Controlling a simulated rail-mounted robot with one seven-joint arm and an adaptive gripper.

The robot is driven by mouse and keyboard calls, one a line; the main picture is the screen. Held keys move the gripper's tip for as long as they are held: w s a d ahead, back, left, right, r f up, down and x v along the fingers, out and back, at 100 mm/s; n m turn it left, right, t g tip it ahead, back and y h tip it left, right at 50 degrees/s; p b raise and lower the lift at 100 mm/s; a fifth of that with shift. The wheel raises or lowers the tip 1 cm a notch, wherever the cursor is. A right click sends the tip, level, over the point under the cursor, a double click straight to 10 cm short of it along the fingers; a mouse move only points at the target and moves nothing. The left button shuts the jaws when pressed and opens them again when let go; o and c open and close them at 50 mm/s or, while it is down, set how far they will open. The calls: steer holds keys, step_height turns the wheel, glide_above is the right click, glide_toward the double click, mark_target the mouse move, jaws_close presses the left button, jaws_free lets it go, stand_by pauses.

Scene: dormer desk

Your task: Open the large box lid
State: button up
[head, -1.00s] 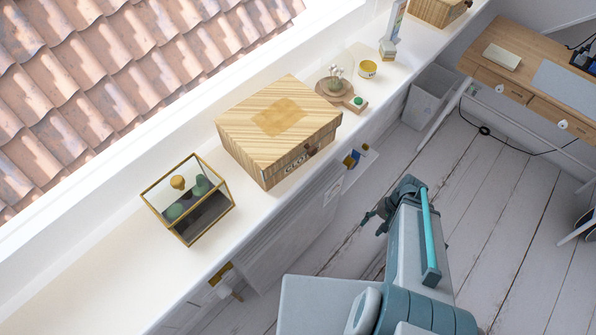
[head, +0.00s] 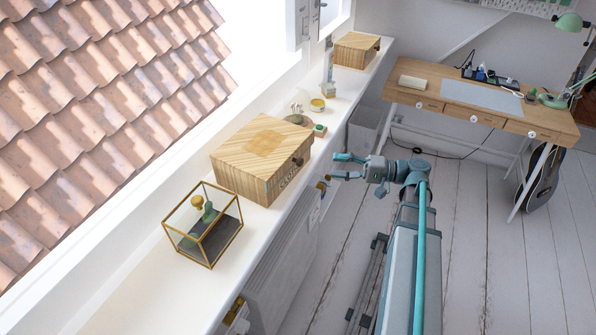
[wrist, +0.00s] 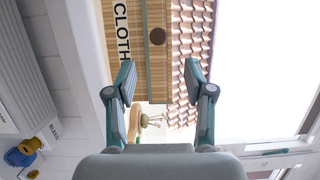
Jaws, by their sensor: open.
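The large wooden box (head: 262,165) stands on the white window sill with its striped lid (head: 262,143) shut. Its front carries the printed word CLOTH and a round dark knob (head: 297,162). In the wrist view the box front (wrist: 142,62) is ahead, with the knob (wrist: 157,36) above and between the fingertips. My gripper (head: 340,166) is open and empty, to the right of the box front and apart from it. Its two spread fingers (wrist: 160,78) also show in the wrist view. The back of the box is hidden.
A brass-edged glass case (head: 203,225) stands in front of the box on the sill. Behind it are a round wooden tray, a yellow cup (head: 317,104) and a second wooden box (head: 356,50). A desk (head: 480,108) stands at the back right.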

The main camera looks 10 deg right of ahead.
mark_target(302, 163)
steer(key=p+x, duration=0.2)
steer(key=x, duration=0.8)
steer(key=shift+w+a+f, duration=0.1)
steer(key=shift+w+a, duration=0.05)
steer(key=shift+a, duration=0.1)
jaws_close()
